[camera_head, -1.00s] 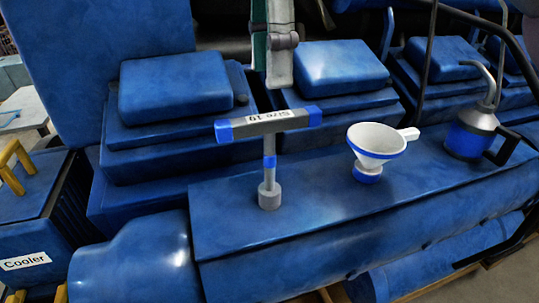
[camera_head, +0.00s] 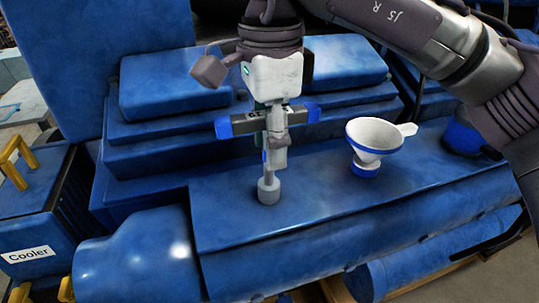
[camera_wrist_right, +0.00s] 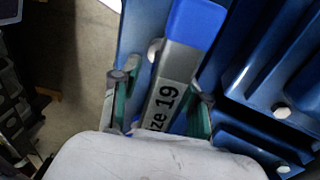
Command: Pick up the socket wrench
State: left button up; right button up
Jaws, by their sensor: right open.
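The socket wrench (camera_head: 268,188) stands upright on the blue engine ledge in the head view, its T-handle across the top with blue ends. Its label, partly readable as "19", shows on the handle in the right wrist view (camera_wrist_right: 183,60). My right gripper (camera_head: 275,135) is over the wrench and hides the middle of the handle. In the right wrist view my right gripper (camera_wrist_right: 160,108) is open, with one finger on each side of the handle. I cannot tell whether the fingers touch it. My left gripper is not in view.
A white funnel (camera_head: 377,137) with a blue base stands on the ledge to the right. A blue can (camera_head: 462,138) farther right is partly hidden by my right arm. Blue engine blocks (camera_head: 175,85) rise behind the wrench. A blue box marked "Cooler" (camera_head: 28,215) is at the left.

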jog(key=shift+s, duration=0.1)
jog(key=c, duration=0.4)
grip_shut()
jog(key=shift+r, duration=0.2)
jog(key=shift+r+b, duration=0.55)
jog(key=shift+r, duration=0.05)
jog(key=r, duration=0.2)
jog(key=r+b, duration=0.1)
jog(key=shift+s+d, duration=0.1)
jog(key=shift+s, duration=0.15)
jog(key=s+d+r+b, duration=0.2)
jog(key=s+r, duration=0.4)
jog(key=s, duration=0.4)
jog(key=shift+s+d+r, duration=0.3)
jog(key=shift+s+d, duration=0.05)
jog(key=shift+d, duration=0.15)
